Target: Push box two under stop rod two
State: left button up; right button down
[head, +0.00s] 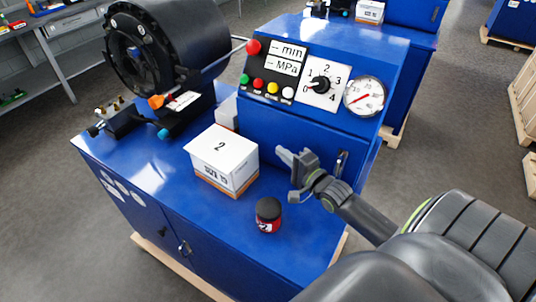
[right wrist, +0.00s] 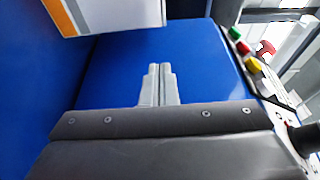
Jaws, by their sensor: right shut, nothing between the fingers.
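Box two (head: 222,155), a white carton with an orange lower band and a "2" on top, stands upright on the blue machine's top (head: 168,185). My right gripper (head: 291,156) is to the right of the box, shut and empty, with a gap between them. In the right wrist view its closed fingertips (right wrist: 160,70) are over bare blue surface, and part of the box (right wrist: 90,14) shows at the upper left. A thin grey rod with a red ball (head: 253,47) projects from the black crimper head, behind the box; I cannot tell whether it is stop rod two. My left gripper is not in view.
A black-and-red jar (head: 268,216) stands near the front edge, right of the box. The black crimper head (head: 165,45) stands behind left. The control panel (head: 320,80) with buttons and gauge rises behind. Blue surface is clear between box and gripper.

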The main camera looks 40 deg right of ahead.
aim_at(248, 156)
jog(key=w+a, duration=0.3)
jog(key=shift+w+b, duration=0.15)
jog(key=shift+b, duration=0.2)
jog(key=w+a, duration=0.2)
jog(key=a, duration=0.1)
jog(key=w+a, duration=0.3)
jog(key=shift+d, duration=0.1)
dwell(0.4)
